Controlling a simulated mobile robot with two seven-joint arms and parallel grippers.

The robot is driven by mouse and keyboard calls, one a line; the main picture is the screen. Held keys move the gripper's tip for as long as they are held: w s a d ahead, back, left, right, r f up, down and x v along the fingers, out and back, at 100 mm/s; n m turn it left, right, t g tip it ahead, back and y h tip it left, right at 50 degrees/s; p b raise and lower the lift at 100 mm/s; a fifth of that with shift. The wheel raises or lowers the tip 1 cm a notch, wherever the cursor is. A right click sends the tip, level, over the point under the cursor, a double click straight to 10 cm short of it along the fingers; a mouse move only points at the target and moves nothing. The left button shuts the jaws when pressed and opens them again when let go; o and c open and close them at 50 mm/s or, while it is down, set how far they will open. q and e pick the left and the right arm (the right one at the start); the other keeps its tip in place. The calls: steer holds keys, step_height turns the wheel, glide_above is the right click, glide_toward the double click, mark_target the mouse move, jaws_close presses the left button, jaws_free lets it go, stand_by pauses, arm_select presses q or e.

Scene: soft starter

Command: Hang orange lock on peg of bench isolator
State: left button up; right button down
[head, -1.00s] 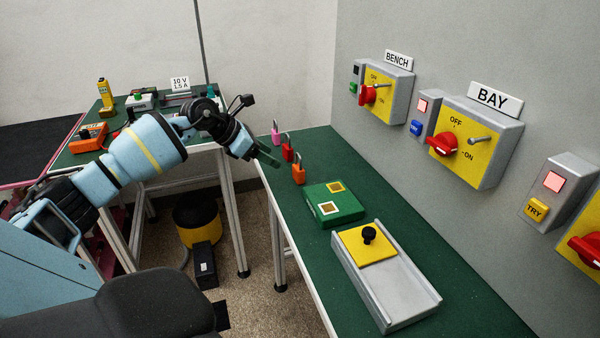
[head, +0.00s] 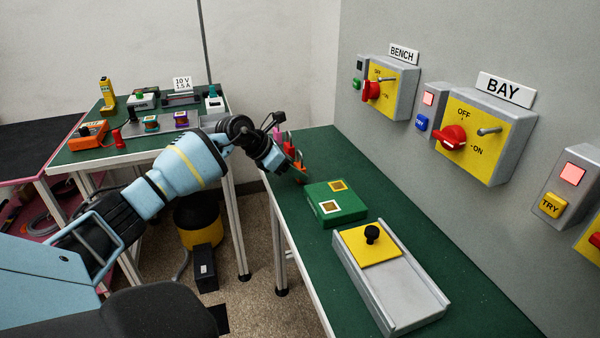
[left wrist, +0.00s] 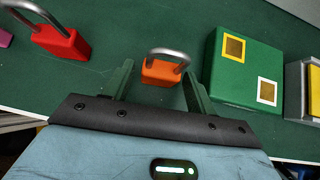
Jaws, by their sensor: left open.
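The orange lock (left wrist: 160,72) stands on the green bench top with its metal shackle up. In the left wrist view it sits between the two green fingers of my left gripper (left wrist: 158,88), near their tips. The fingers are open, with gaps showing on both sides of the lock. In the head view my left gripper (head: 298,176) is at the bench's left edge and partly covers the orange lock (head: 299,160). The bench isolator (head: 405,92), a grey box with a yellow face, hangs on the wall with its metal peg (head: 386,79) bare beside a red knob. My right gripper is out of view.
A red lock (left wrist: 62,42) stands to the left of the orange one, with a pink lock (left wrist: 5,38) beyond it. A green box (head: 336,203) and a grey tray (head: 398,290) with a yellow plate stand nearer on the bench. The bay isolator (head: 483,135) is on the wall.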

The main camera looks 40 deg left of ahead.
arm_select(q)
steer(key=shift+c, duration=0.2)
steer(key=c, duration=0.7)
step_height(320, 180, up, 10)
steer(key=p, duration=0.6)
